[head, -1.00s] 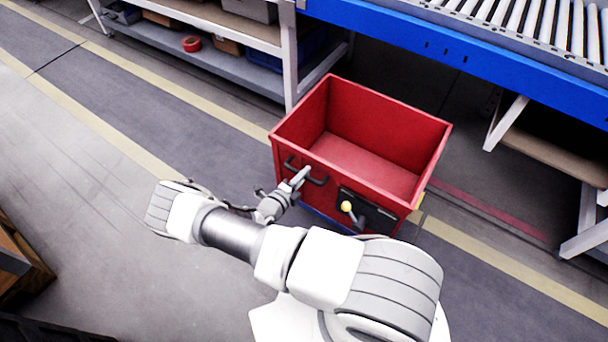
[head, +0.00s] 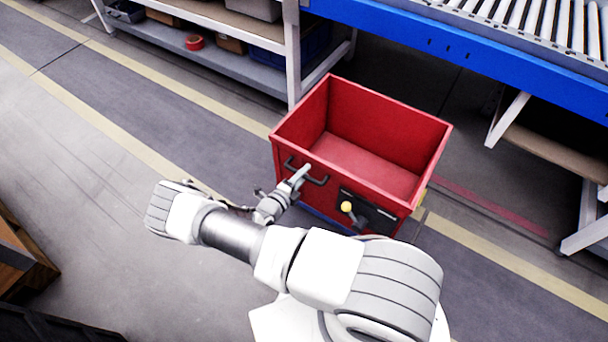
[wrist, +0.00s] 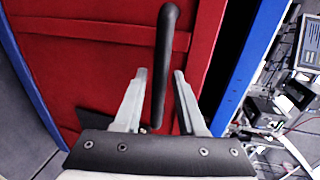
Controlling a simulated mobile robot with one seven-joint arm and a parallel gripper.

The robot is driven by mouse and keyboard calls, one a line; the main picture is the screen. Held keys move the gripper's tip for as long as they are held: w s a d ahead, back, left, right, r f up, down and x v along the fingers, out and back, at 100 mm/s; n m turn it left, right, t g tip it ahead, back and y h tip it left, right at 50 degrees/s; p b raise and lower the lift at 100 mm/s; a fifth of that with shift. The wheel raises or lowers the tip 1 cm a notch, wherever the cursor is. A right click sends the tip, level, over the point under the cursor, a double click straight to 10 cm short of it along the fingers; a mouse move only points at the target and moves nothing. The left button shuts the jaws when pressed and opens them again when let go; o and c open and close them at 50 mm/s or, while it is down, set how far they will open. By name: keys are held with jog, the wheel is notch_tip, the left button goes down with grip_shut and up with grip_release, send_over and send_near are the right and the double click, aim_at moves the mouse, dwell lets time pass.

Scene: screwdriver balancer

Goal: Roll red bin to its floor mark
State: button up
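The red bin (head: 430,170) is an open, empty box on a blue base, upright on the floor in the middle of the head view. A black bar handle (head: 320,180) and a dark plate with a yellow-knobbed lever (head: 347,207) are on its near side. My gripper (head: 303,174) is at that handle.
A blue roller conveyor (head: 450,45) stands behind, with white legs at the right. A shelf unit (head: 293,65) stands at the back left, close to the bin. Yellow lines (head: 110,135) cross the floor. A wooden crate (head: 35,255) is at the left edge.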

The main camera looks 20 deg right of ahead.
jog(key=shift+o, duration=0.3)
jog(key=shift+s, duration=0.1)
jog(key=p+v, duration=0.3)
jog(key=v, duration=1.4)
jog(key=shift+a+p, duration=0.2)
jog(key=shift+p, duration=0.1)
notch_tip(320, 180, up, 31)
jog(key=d+m+g+y, duration=0.1)
jog(key=m+g+y, duration=0.3)
jog(key=m, duration=0.8)
jog(key=d+m+g+y, duration=0.15)
jog(key=m+g, duration=0.35)
jog(key=m, duration=0.7)
jog(key=s+d+r+m+t+y, duration=0.2)
jog(key=s+r+m+t+y, duration=0.15)
jog(key=s+r+m, duration=0.5)
jog(key=s+d+r+m+t+y, duration=0.2)
jog(key=s+r+m+y, duration=0.3)
jog(key=r+m, duration=0.65)
notch_tip(320, 180, up, 22)
jog(key=h+p, duration=0.1)
jog(key=p, duration=2)
jog(key=shift+s+f+n+p, duration=0.15)
jog(key=shift+s+n+p, duration=0.15)
jog(key=shift+n+p, duration=0.1)
